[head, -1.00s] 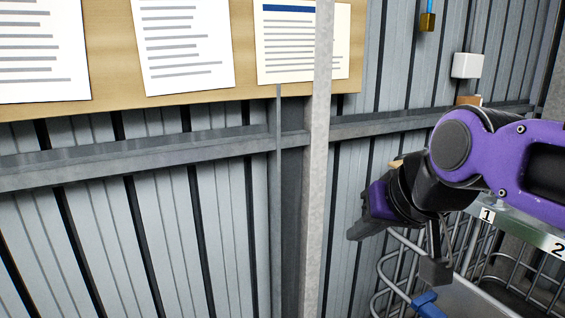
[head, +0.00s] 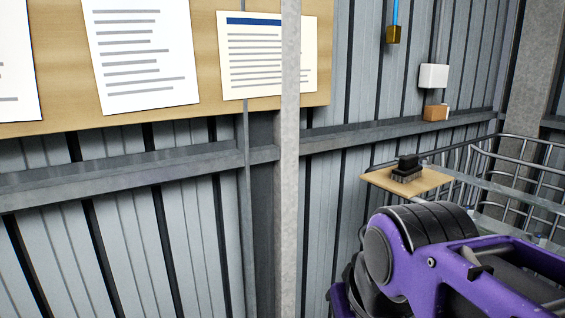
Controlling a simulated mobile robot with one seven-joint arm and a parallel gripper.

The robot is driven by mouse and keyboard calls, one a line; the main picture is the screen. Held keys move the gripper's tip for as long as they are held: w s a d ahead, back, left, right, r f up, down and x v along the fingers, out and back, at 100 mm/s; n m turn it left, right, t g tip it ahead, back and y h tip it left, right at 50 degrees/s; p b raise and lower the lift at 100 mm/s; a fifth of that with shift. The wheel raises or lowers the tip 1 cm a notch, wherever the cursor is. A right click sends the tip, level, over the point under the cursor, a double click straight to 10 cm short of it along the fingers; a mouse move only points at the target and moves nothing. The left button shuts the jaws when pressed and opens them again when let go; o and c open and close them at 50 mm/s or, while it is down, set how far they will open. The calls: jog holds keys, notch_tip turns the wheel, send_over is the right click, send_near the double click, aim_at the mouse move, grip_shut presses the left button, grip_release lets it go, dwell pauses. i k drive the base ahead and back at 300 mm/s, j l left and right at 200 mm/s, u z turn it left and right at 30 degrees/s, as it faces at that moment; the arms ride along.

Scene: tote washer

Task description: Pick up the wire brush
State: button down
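A dark brush with a black handle block and bristles below, which looks like the wire brush (head: 407,168), sits on a small light-wood board (head: 376,180) right of the middle in the head view. The board is at the near left end of a wire rack. My purple and black arm fills the lower right of the picture, in front of and below the board. My gripper is not visible; only arm and wrist parts show, cut off by the bottom edge. Nothing is seen touching the brush.
A metal wire rack (head: 515,150) stands at the right, behind my arm. A grey post (head: 290,160) rises left of the board. Corrugated wall with a rail (head: 400,132) lies behind; a brown block (head: 436,112) rests near the rail, below a white box (head: 433,76).

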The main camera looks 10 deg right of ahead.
aim_at(408, 170)
jog(key=z, duration=1.65)
jog(key=i+j, duration=0.1)
jog(key=j, duration=0.25)
jog(key=i+j+z, duration=0.15)
jog(key=j, duration=0.55)
jog(key=l, duration=0.45)
jog(key=k+l, duration=0.15)
jog(key=l, duration=0.35)
jog(key=j, duration=0.25)
jog(key=i+j, duration=0.1)
jog(key=j, duration=0.2)
